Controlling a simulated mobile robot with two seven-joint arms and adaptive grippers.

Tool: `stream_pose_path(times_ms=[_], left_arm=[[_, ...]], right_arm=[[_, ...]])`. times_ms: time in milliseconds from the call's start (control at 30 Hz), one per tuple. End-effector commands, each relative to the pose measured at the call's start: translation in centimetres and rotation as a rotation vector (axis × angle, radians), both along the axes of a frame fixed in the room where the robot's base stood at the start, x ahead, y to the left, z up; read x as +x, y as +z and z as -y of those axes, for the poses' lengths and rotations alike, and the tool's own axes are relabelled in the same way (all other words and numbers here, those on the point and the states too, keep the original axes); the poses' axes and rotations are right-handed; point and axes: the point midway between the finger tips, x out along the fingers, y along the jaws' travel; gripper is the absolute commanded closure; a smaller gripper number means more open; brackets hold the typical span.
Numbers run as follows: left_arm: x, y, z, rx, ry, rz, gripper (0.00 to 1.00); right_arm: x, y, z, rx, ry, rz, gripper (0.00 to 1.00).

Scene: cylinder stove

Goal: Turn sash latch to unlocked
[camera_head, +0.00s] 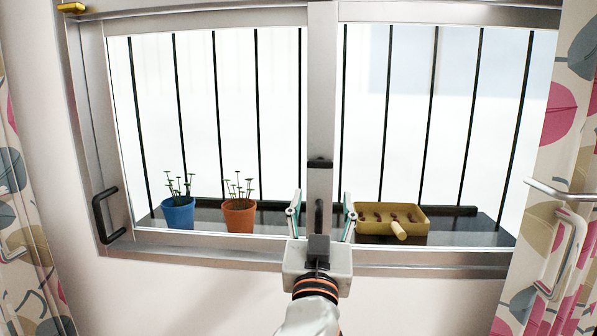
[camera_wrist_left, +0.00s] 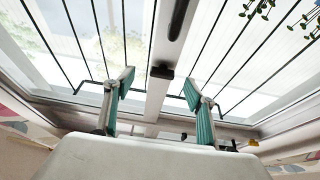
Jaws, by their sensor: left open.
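A sliding window fills the head view, with a grey upright meeting rail (camera_head: 320,110) in the middle. On this rail sit a small black block (camera_head: 319,163) and, below it, a slim dark upright piece (camera_head: 319,210). I cannot tell which is the sash latch. In the left wrist view the block (camera_wrist_left: 162,72) and the slim piece (camera_wrist_left: 178,20) show against the rail. My left gripper (camera_head: 321,206) is open and empty, one finger on each side of the rail in the picture. It also shows in the left wrist view (camera_wrist_left: 161,90). My right gripper is out of view.
Behind the glass, a blue pot (camera_head: 178,217), an orange pot (camera_head: 239,219) and a yellow tray (camera_head: 372,232) stand on a dark ledge, with black bars behind. A black handle (camera_head: 107,215) is at the window's left. Patterned curtains (camera_head: 577,110) hang at both sides.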

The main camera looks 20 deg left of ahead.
Motion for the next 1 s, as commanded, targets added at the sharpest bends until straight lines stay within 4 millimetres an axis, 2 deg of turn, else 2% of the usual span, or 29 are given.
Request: stream_pose_path(times_ms=[33, 167, 500, 700, 1000], left_arm=[[-0.3, 0.9, 0.0, -0.01, 0.006, 0.021, 0.44], [-0.1, 2.1, -0.3, -0.018, 0.014, 0.043, 0.44], [4.1, 4.1, -1.6, -0.015, 0.017, 0.043, 0.44], [6.0, 4.7, -2.1, -0.016, 0.015, 0.041, 0.44], [6.4, 4.6, -2.2, -0.018, 0.015, 0.037, 0.44]], right_arm=[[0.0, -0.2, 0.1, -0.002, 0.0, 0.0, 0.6], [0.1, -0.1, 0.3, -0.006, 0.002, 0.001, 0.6], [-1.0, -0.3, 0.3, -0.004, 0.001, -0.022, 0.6], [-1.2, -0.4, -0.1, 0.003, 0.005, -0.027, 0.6], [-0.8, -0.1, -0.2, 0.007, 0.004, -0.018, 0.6]])
